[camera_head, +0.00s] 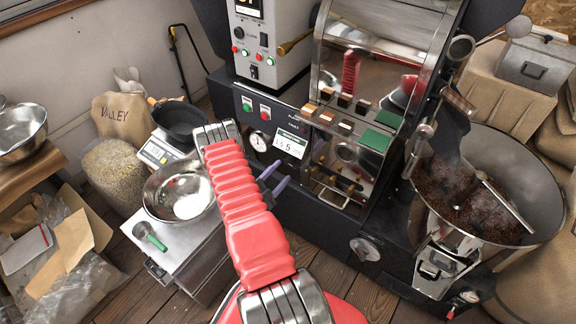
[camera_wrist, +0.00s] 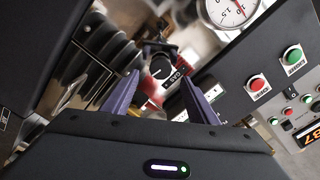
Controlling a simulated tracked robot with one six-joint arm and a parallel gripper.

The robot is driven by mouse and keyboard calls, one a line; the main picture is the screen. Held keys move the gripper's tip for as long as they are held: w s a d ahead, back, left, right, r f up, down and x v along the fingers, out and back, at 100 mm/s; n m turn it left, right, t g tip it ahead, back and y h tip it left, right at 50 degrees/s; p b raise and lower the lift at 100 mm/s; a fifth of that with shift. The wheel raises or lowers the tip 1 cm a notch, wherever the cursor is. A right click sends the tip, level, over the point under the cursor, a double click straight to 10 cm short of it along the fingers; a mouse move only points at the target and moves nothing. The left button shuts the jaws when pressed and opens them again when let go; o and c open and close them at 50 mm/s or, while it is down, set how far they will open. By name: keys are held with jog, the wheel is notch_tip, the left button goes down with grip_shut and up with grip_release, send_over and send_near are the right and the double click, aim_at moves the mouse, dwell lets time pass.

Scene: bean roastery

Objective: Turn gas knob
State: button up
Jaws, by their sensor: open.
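The gas knob (camera_wrist: 161,67) shows in the wrist view as a black round knob with a pale pointer line. A label reading "GAS" (camera_wrist: 176,84) is beside it. My gripper (camera_wrist: 160,82) is open, and its two purple fingers point toward the knob. The knob appears between the fingertips in the picture; I cannot tell whether they touch it. In the head view my gripper (camera_head: 271,181) is in front of the roaster's dark front panel (camera_head: 228,93). My arm covers part of that panel there, and I cannot make out the gas knob in that view.
A pressure gauge (camera_wrist: 232,10), a red button (camera_wrist: 258,84) and a green button (camera_wrist: 293,57) sit near the knob. A steel bowl (camera_head: 178,191) and a scale (camera_head: 157,153) stand on the left. The cooling tray (camera_head: 541,190) with beans is on the right.

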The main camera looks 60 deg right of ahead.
aim_at(289, 164)
jog(key=d, duration=0.5)
jog(key=shift+s+d, duration=0.35)
jog(key=shift+s, duration=0.05)
jog(key=shift+c, duration=0.5)
jog(key=c, duration=1)
